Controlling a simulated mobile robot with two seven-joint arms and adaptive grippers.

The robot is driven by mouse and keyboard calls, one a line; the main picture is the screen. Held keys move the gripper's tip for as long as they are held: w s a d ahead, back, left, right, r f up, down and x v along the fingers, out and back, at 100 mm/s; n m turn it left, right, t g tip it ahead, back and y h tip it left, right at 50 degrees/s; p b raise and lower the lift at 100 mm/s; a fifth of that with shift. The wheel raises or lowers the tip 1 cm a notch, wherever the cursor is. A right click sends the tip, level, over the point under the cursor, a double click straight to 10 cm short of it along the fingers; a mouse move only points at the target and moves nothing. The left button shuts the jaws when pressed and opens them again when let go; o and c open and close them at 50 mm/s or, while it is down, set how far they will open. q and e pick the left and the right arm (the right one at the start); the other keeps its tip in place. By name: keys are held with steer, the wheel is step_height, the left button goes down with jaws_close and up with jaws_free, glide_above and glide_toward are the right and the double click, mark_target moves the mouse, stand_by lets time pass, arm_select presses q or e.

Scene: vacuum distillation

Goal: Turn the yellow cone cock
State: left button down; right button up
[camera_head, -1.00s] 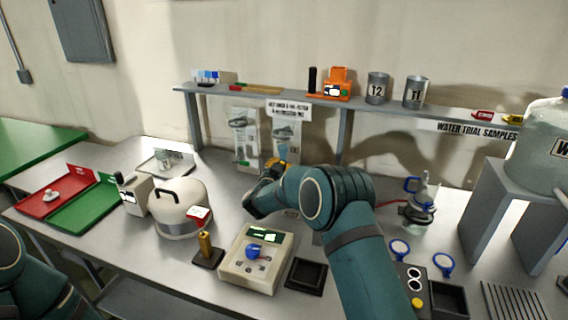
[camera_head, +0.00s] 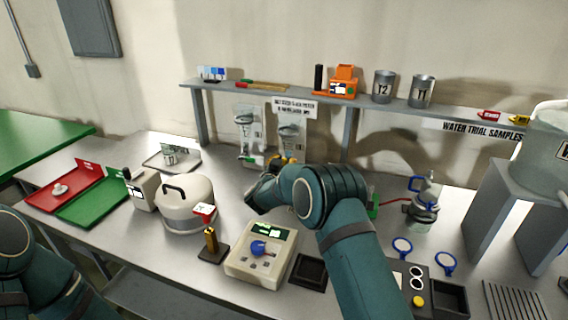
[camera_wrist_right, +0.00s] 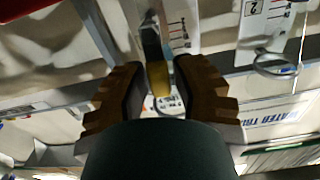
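The yellow cone cock (camera_wrist_right: 160,78) shows in the right wrist view as a small yellow piece below a dark upright part. My right gripper (camera_wrist_right: 159,85) has its two brown, ridged fingers apart, one on each side of the cock. Narrow gaps seem to remain beside it; I cannot tell whether either finger touches. In the head view my right gripper (camera_head: 283,160) is at the back of the table, below the shelf, partly hidden by my own wrist. The cock cannot be told apart from the fingers there. My left arm enters at lower left; its gripper is out of view.
Two glass units (camera_head: 246,130) and (camera_head: 291,135) hang below the shelf (camera_head: 355,105) near the right gripper. A white domed vessel (camera_head: 188,203) and a device with a blue knob (camera_head: 258,250) stand in front. A flask (camera_head: 424,212) with a red tube stands to the right.

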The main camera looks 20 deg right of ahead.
steer(key=shift+o, duration=1)
steer(key=v, duration=1.2)
stand_by(0.5)
